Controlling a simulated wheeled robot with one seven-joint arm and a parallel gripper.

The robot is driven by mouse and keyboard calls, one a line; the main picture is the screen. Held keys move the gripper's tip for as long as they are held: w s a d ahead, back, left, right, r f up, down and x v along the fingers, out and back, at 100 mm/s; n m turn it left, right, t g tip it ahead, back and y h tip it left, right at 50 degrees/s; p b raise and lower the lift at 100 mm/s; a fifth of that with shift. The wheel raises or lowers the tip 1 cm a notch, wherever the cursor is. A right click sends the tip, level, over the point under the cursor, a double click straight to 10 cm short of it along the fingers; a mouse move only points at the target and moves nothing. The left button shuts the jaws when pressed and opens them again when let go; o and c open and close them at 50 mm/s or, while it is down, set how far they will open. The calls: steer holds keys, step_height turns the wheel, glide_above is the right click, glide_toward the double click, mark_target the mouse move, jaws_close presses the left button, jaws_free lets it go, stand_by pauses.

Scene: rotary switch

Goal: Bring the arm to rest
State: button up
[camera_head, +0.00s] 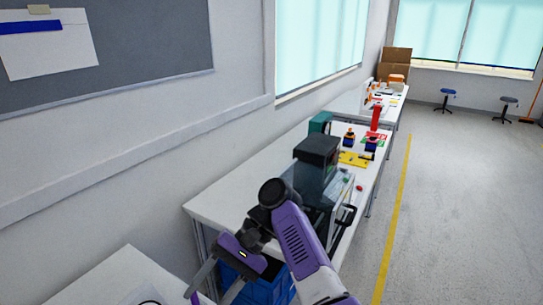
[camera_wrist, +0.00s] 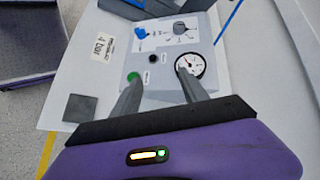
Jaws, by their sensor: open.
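My gripper (camera_head: 209,297) is at the lower left of the head view, pointing down beside the near end of the long white bench. In the wrist view my gripper (camera_wrist: 158,83) is open, with two grey fingers apart and nothing between them. The fingers overlap the panel in the picture; I cannot tell any contact.
The long white bench (camera_head: 222,201) runs along the wall, carrying a machine with a dark top (camera_head: 317,150) and a red cylinder (camera_head: 376,117). A blue crate (camera_head: 262,291) is below it. Another white table (camera_head: 108,278) is at lower left. Open floor (camera_head: 450,200) lies right.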

steer(key=w+a+f+t+y, duration=0.1)
steer(key=w+f+t+y, duration=0.15)
steer(key=w+t, duration=1)
steer(key=s+d+f+m+t+h, duration=0.1)
steer(key=s+d+f+t+h, duration=0.2)
steer(key=d, duration=0.4)
steer(key=d+f+t+h, duration=0.1)
steer(key=d+f+t, duration=0.3)
steer(key=d, duration=0.3)
steer(key=s+d+r+t+h, duration=0.1)
steer(key=s+d+t+h, duration=0.1)
steer(key=s+d, duration=0.55)
steer(key=s+d+r+t+h, duration=0.25)
steer(key=s+d, duration=0.25)
steer(key=s, duration=0.5)
steer(key=s+d+r+g+h, duration=0.1)
steer(key=s+d+r, duration=0.1)
steer(key=s, duration=1.1)
steer(key=s+d+r+n+g+h, duration=0.1)
steer(key=s+d, duration=0.4)
steer(key=s, duration=0.9)
steer(key=shift+s+d+r, duration=0.15)
steer(key=shift+r, duration=0.35)
